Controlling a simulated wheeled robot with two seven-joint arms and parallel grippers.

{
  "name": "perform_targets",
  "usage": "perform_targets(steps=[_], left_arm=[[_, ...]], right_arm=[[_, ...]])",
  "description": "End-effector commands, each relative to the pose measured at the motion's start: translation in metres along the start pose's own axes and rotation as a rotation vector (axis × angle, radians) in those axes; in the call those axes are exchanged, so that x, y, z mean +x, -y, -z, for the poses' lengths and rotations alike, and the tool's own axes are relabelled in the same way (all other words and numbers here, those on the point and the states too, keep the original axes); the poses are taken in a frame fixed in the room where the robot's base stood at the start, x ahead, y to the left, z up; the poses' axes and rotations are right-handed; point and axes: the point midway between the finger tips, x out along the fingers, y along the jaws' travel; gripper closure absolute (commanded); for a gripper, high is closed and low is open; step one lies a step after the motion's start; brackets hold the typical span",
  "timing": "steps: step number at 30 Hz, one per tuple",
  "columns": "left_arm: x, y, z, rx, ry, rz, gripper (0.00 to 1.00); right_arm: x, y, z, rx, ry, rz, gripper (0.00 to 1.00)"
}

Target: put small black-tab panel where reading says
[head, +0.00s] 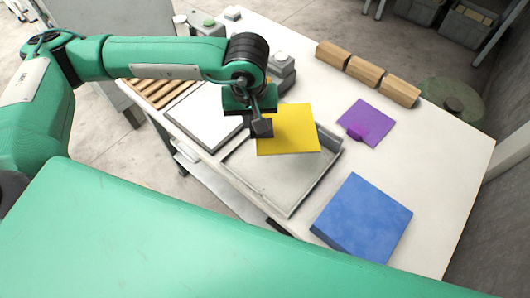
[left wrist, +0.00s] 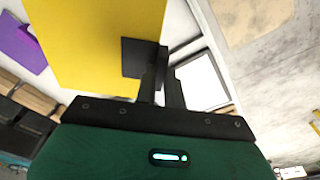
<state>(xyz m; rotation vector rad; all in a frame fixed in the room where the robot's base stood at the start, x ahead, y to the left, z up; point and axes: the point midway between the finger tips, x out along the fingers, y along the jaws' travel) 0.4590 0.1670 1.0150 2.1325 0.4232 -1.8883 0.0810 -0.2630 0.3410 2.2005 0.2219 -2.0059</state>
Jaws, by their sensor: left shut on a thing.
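A flat yellow panel (head: 290,130) with a black tab hangs over the grey tray (head: 270,190) in the head view. My left gripper (head: 262,126) is shut on the panel's black tab, at the panel's left edge. In the left wrist view the yellow panel (left wrist: 95,45) fills the upper left, and the black tab (left wrist: 133,58) sits between the fingers of my left gripper (left wrist: 157,75). The panel seems to be above the tray, not resting in it. No reading is legible in either view. My right gripper is not in view.
A white square plate (head: 208,115) and a slatted wooden rack (head: 158,92) lie left of the tray. A grey device (head: 281,72) stands behind. A purple panel (head: 371,118), a blue block (head: 362,218) and three wooden blocks (head: 366,73) are to the right. The table's right side (head: 445,150) is clear.

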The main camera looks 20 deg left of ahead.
Motion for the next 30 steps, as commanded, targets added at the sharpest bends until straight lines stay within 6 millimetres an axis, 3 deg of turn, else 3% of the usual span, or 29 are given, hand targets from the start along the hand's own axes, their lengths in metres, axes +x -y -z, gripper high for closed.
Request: perform_targets(steps=[6,12,20,27,30], left_arm=[[0.057,0.001,-0.008,-0.003,0.005,0.004,1.00],[0.100,0.001,-0.013,-0.002,0.002,0.003,1.00],[0.121,0.001,-0.015,-0.002,0.001,0.000,1.00],[0.154,0.001,-0.019,-0.003,0.001,0.001,1.00],[0.158,0.001,-0.018,-0.003,-0.001,0.000,1.00]], right_arm=[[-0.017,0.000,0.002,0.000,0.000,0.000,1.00],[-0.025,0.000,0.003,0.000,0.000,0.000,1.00],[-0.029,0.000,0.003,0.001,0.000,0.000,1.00],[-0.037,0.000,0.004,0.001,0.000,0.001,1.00],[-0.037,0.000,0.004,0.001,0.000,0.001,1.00]])
